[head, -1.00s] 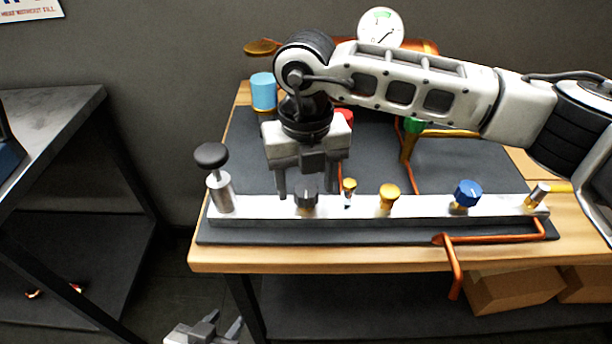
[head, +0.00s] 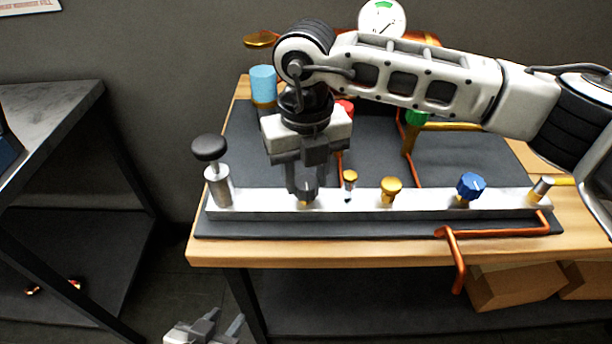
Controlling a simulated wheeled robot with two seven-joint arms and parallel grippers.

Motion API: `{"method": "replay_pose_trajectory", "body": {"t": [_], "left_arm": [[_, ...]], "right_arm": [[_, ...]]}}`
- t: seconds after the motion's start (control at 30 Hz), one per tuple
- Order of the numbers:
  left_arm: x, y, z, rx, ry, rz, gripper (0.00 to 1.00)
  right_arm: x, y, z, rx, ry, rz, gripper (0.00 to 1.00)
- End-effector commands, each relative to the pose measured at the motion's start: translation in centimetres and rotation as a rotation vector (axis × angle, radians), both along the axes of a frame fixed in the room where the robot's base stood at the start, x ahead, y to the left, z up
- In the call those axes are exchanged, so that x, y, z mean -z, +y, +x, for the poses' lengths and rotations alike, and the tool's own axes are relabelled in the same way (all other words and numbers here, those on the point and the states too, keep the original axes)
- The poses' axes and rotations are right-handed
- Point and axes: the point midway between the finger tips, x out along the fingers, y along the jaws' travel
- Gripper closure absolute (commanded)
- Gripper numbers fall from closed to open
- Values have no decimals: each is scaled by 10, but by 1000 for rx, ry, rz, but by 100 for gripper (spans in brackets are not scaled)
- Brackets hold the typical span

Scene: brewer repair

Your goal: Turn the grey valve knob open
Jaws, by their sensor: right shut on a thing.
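The grey valve knob (head: 306,187) sits on the metal manifold bar (head: 425,199), left of the small brass fittings. My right gripper (head: 304,193) points straight down over it, its fingers shut on the knob. The fingers hide most of the knob, and its turn angle is hard to tell. A brass stem shows below it. My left gripper (head: 222,322) is low at the bottom edge, in front of the bench, with its fingers apart and empty.
A black-topped plunger (head: 210,150) stands left of the knob; brass knobs (head: 391,188) and a blue knob (head: 470,187) stand to the right. Behind are a light-blue cylinder (head: 263,84), a green knob (head: 416,117) and a gauge (head: 382,18). Copper pipe (head: 458,262) hangs over the bench front.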

Motion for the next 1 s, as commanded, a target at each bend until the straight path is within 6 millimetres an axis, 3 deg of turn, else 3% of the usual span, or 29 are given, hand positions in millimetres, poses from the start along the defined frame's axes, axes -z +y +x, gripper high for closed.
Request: {"method": "replay_pose_trajectory", "body": {"t": [0.33,1.0], "left_arm": [[22,-7,2,15,-14,-18,64],[33,-16,8,-7,-59,-115,64]], "right_arm": [[5,0,1,-289,-3,0,87],[1,0,1,-924,-3,1,87]]}}
